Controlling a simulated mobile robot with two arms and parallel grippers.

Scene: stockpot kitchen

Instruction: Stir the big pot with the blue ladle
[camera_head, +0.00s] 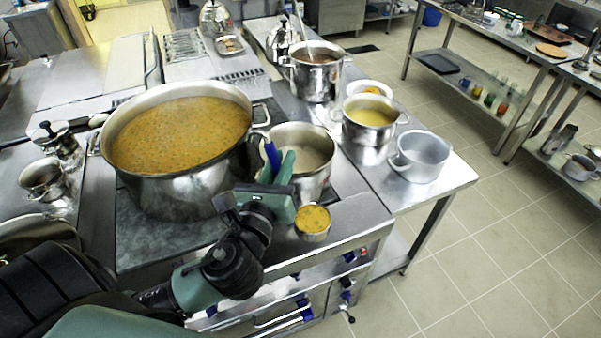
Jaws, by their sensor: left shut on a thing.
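The big pot (190,182) stands on the stove at left, full of orange-brown soup (180,132). My left gripper (275,172) is right of the pot, outside its rim, in front of a smaller pot. It is shut on the blue ladle, whose blue handle (270,153) rises between the green fingers. A small round metal bowl (313,223) with orange soup shows just below and right of the gripper, over the stove's front edge. It looks like the ladle's bowl, but the gripper hides the join. My right gripper is not in view.
A smaller pot (312,184) with pale liquid is right behind my left gripper. A pot of yellow soup (365,154), an empty grey pot (420,170) and a tall pot (316,85) stand farther right. Metal jugs (42,182) stand left. The floor at right is clear.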

